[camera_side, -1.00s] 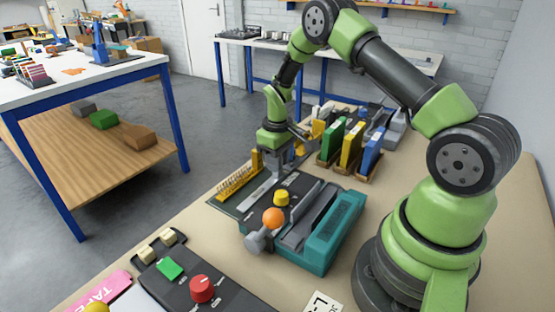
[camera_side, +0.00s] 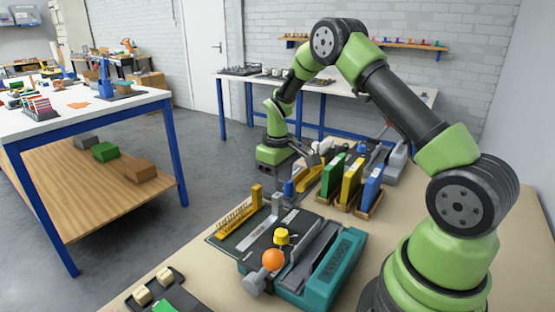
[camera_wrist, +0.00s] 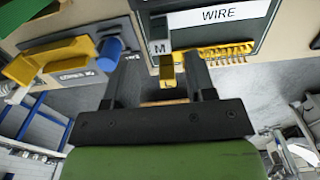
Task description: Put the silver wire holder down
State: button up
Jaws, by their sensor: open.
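The silver wire holder (camera_side: 262,229) lies on the dark wire board beside the yellow comb-like holder (camera_side: 238,218), its upright end at the back. In the wrist view the silver holder's end, marked M (camera_wrist: 159,38), shows beyond the fingers, with the yellow holder's end, marked L (camera_wrist: 167,72), in line below it. My gripper (camera_side: 283,170) is behind and above the board, clear of both holders. In the wrist view its two fingers (camera_wrist: 158,72) are spread apart, with nothing held. The fingertips are hard to make out in the side view.
The teal-edged unit (camera_side: 334,270) with an orange ball (camera_side: 273,260) and yellow knob (camera_side: 281,237) adjoins the board. Green, yellow and blue upright holders (camera_side: 351,182) stand to the right of my gripper. Yellow and blue pieces (camera_side: 304,182) lie close to it.

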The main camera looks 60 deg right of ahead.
jog(key=s+a+r+m+t, duration=0.1)
jog(key=s+a+r+t, duration=0.2)
jog(key=r, duration=0.7)
jog(key=s+a+r+m, duration=0.1)
jog(key=s+a+r, duration=0.3)
jog(key=r, duration=0.5)
jog(key=s+a+r+m+t+y, duration=0.1)
jog(key=s+a+t, duration=0.1)
jog(key=s+a, duration=0.2)
jog(key=s+a+r+m+t+y, duration=0.1)
jog(key=s+a, duration=0.3)
jog(key=s, duration=0.5)
jog(key=shift+s+a+r+t, duration=0.15)
jog(key=shift+a+r+t, duration=0.25)
jog(key=shift+r+t, duration=0.25)
